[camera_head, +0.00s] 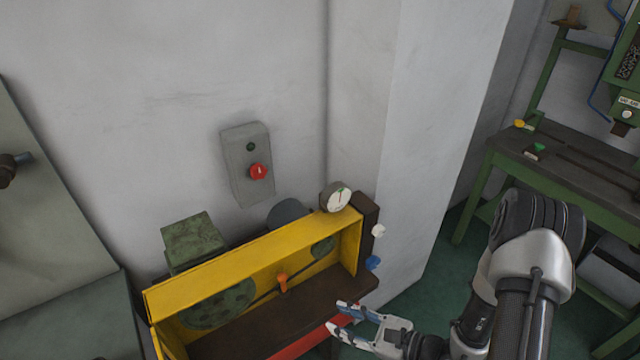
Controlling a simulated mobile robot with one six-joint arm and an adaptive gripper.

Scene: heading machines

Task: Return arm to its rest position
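My arm (530,270) comes in at the lower right and bends down to the left. My gripper (338,316) is at the bottom middle, in front of the yellow machine's dark front ledge. Its two fingers point left and stand apart, with nothing seen between them. A red bar shows just left of and behind the fingers; I cannot tell whether they touch it.
A grey wall box (240,165) has a red knob (259,171). A green-framed bench (570,160) stands right. Green floor lies between.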

